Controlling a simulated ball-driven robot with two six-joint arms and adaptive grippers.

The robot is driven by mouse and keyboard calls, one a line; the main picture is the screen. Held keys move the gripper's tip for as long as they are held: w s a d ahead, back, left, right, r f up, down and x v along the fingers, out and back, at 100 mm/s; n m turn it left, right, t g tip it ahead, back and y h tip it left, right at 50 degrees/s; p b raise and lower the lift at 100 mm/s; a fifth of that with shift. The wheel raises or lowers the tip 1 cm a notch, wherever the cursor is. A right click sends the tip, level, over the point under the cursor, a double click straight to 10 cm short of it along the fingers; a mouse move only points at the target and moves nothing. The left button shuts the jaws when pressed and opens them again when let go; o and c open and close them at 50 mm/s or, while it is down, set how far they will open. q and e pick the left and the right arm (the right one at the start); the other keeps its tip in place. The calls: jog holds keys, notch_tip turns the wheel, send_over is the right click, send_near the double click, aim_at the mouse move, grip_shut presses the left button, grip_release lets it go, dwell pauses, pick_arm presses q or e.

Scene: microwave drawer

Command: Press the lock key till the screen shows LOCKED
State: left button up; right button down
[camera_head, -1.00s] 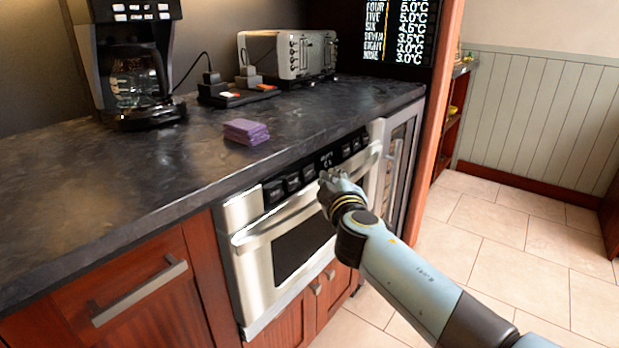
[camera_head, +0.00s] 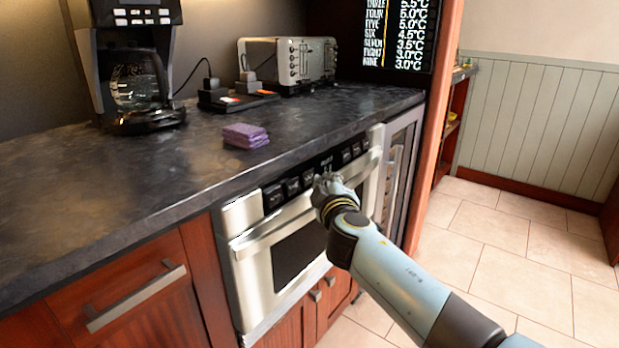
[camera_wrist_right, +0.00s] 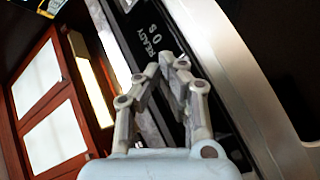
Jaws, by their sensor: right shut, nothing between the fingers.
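The microwave drawer (camera_head: 258,270) is set under the dark counter, with a steel front and a black key panel (camera_head: 275,196) along its top. The keys (camera_head: 291,187) sit in groups left and right of a small screen. In the right wrist view the screen (camera_wrist_right: 158,42) reads READY with "0 S" beside it. The key labels are too small to read, so I cannot tell the lock key apart. My right gripper (camera_head: 325,179) is shut and empty, its fingertips (camera_wrist_right: 168,62) close to the panel below the screen. Contact cannot be told. My left gripper is not in view.
On the counter (camera_head: 90,200) are a coffee maker (camera_head: 140,60), purple cloths (camera_head: 246,135), a toaster (camera_head: 290,62) and a plug strip (camera_head: 235,100). The drawer's steel handle (camera_head: 285,228) runs just below the panel. The tiled floor at right is clear.

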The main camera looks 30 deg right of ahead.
dwell(0.7)
jog(key=shift+w+a+f+b, duration=0.15)
jog(key=shift+w+b, duration=0.25)
jog(key=shift+w+a+b, duration=0.15)
jog(key=shift+w+b, duration=0.15)
dwell(0.5)
jog(key=shift+s, duration=0.1)
jog(key=shift+s+d, duration=0.3)
jog(key=shift+s, duration=0.3)
jog(key=shift+s+p, duration=0.1)
jog(key=shift+p, duration=0.2)
jog(key=s, duration=0.1)
jog(key=s+d+r+p, duration=0.1)
jog(key=s, duration=0.1)
jog(key=s+d, duration=0.1)
jog(key=shift+s+r, duration=0.15)
jog(key=shift+s, duration=0.05)
jog(key=shift+a, duration=0.1)
dwell(0.9)
